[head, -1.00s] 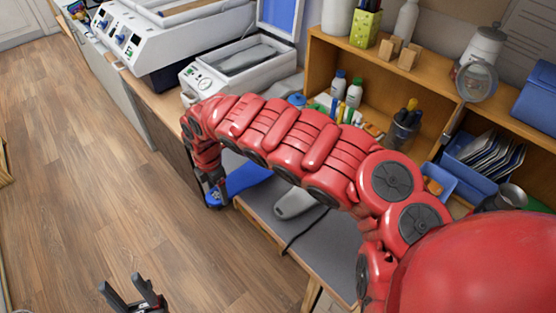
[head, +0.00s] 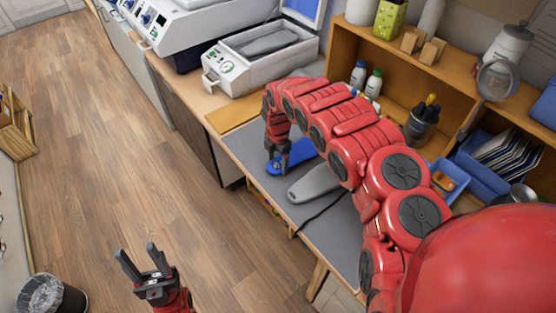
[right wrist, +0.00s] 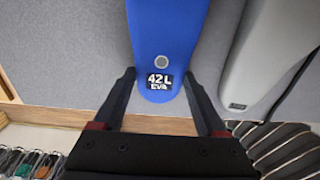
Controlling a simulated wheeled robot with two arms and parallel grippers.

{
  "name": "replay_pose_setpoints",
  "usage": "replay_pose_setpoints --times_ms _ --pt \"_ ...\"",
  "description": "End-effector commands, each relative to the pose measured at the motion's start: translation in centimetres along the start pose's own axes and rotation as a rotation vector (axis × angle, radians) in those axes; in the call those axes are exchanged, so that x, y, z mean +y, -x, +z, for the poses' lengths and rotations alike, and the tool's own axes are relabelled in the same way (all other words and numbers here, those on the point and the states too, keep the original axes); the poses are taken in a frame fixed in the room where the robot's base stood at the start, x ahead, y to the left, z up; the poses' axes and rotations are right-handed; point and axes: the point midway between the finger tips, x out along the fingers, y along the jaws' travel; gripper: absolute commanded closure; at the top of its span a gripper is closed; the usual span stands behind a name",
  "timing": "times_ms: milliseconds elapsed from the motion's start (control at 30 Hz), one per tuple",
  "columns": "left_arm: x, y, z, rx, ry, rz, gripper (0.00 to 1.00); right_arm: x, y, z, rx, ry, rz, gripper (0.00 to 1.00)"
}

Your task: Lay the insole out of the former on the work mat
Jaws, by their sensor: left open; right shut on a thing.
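The blue insole (head: 297,153), marked "42 L EVA", is over the grey work mat (head: 243,143). It also shows in the right wrist view (right wrist: 167,35), flat and close to the mat; I cannot tell whether it touches. My right gripper (head: 277,165) is shut on its heel end, one finger at each side (right wrist: 160,95). My left gripper (head: 143,262) is open and empty, over the floor. The white former (head: 262,58) stands open on the bench, with grey foot shapes inside. My right arm hides part of the mat.
Wooden shelves with bottles and a pen cup (head: 421,120) stand behind. A waste bin (head: 50,297) stands on the floor.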

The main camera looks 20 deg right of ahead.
Motion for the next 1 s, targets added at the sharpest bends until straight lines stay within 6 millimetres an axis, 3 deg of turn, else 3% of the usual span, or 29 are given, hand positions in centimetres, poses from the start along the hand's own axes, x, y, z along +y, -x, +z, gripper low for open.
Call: replay_pose_setpoints --times_ms 433,467,567,600,1000 --pt "0.0 -0.1 0.0 0.000 0.000 0.000 0.50 0.0 -0.9 0.0 0.000 -0.001 0.000 0.78" --pt "0.0 -0.1 0.0 0.000 0.000 0.000 0.50 0.0 -0.8 0.0 -0.001 -0.001 0.000 0.22" --pt "0.0 -0.1 0.0 0.000 0.000 0.000 0.50 0.0 -0.8 0.0 -0.001 -0.001 0.000 0.04" --pt "0.0 -0.1 0.0 0.000 0.000 0.000 0.50 0.0 -0.8 0.0 -0.001 -0.001 0.000 0.00" --pt "0.0 0.2 0.0 0.000 0.000 0.000 0.50 0.1 0.2 0.1 -0.002 0.000 0.002 0.00"
